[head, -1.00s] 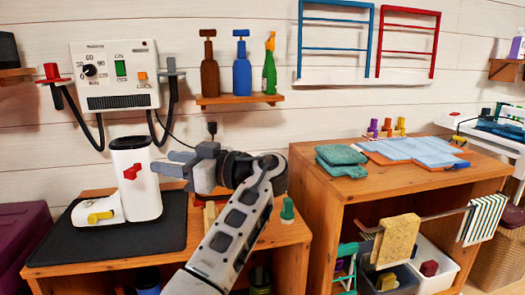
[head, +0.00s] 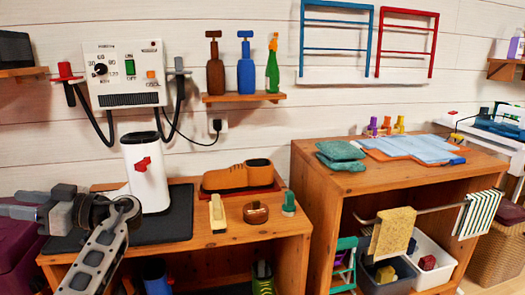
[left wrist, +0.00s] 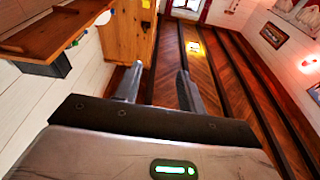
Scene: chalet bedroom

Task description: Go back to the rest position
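My left gripper (head: 25,206) is at the left edge of the head view, pointing left, beside the purple box and in front of the low wooden bench's left end. Its two fingers are apart with nothing between them. The left wrist view also shows the open, empty fingers (left wrist: 158,88), with wooden floor and furniture beyond. My right gripper is not in view.
The white machine (head: 149,180) stands on a black mat (head: 180,222). An orange-brown shoe (head: 238,175) lies on a red tray; a brush (head: 217,213), brown tin (head: 255,212) and green item (head: 289,204) stand in front. A purple box (head: 20,255) is at left.

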